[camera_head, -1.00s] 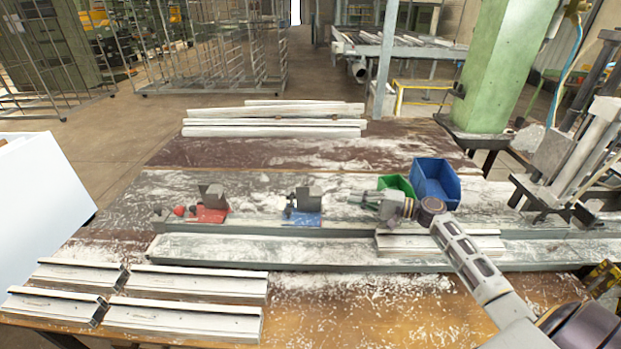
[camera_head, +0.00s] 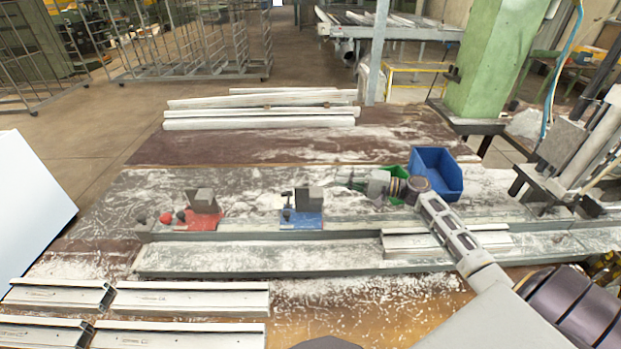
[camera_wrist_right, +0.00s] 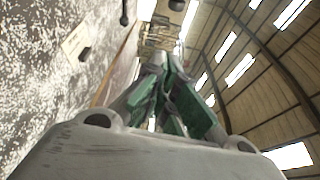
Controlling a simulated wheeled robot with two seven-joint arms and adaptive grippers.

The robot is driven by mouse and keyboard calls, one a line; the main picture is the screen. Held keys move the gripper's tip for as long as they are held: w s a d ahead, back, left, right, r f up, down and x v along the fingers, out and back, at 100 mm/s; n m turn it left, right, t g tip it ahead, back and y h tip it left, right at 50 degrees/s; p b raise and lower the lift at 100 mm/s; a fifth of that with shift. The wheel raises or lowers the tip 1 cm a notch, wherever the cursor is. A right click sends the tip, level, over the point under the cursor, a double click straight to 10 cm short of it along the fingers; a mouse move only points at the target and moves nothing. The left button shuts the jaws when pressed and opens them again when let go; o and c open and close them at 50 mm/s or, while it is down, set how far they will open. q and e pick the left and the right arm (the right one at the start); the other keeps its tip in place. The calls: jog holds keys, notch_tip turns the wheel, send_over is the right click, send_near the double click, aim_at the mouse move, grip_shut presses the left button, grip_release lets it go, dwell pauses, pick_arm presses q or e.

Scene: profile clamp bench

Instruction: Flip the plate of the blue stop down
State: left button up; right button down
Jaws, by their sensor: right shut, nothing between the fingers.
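The blue stop (camera_head: 301,219) sits on the rail at the back of the bench in the head view. Its grey plate (camera_head: 309,199) stands up above the blue base. My right gripper (camera_head: 343,178) is to the right of the stop and a little beyond it, apart from it, with fingers pointing left. It is shut and empty. In the right wrist view its green-padded fingers (camera_wrist_right: 168,72) are together. My left gripper is not in view.
A red stop (camera_head: 199,219) with a similar grey plate stands left on the same rail (camera_head: 250,235). A green bin (camera_head: 398,172) and a blue bin (camera_head: 437,176) stand behind my right wrist. White profiles (camera_head: 190,298) lie at the front left.

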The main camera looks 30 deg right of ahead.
jog(key=shift+w, duration=0.1)
dwell(0.4)
jog(key=shift+a, duration=0.1)
jog(key=w+a+p, duration=0.3)
jog(key=a+p, duration=0.1)
jog(key=a, duration=0.4)
jog(key=shift+a, duration=0.4)
dwell(0.9)
jog(key=shift+r, duration=0.1)
